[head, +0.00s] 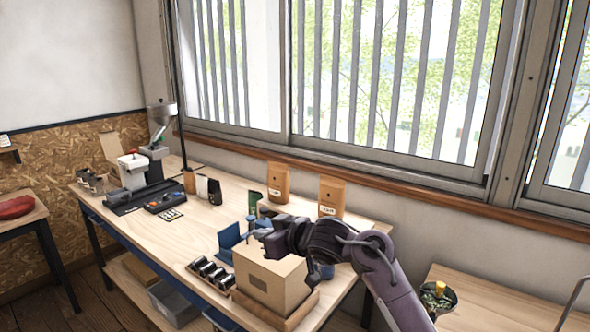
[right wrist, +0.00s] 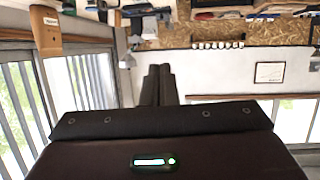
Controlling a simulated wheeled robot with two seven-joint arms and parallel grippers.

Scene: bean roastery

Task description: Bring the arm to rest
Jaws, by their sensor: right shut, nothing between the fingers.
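My right arm comes in from the lower right in the head view, and its gripper (head: 262,234) hangs over the near end of the workbench (head: 215,222). It is just above and behind a cardboard box (head: 272,280). In the right wrist view the two dark fingers of the right gripper (right wrist: 158,84) lie side by side, shut, with nothing between them. The wrist view looks upside down across the room. My left gripper is in neither view.
The box sits on a wooden tray (head: 262,313). Kraft bags (head: 278,183) (head: 331,197) stand along the window side. A blue stand (head: 229,240) and a row of black canisters (head: 211,273) are close to the box. The bench's middle is mostly clear.

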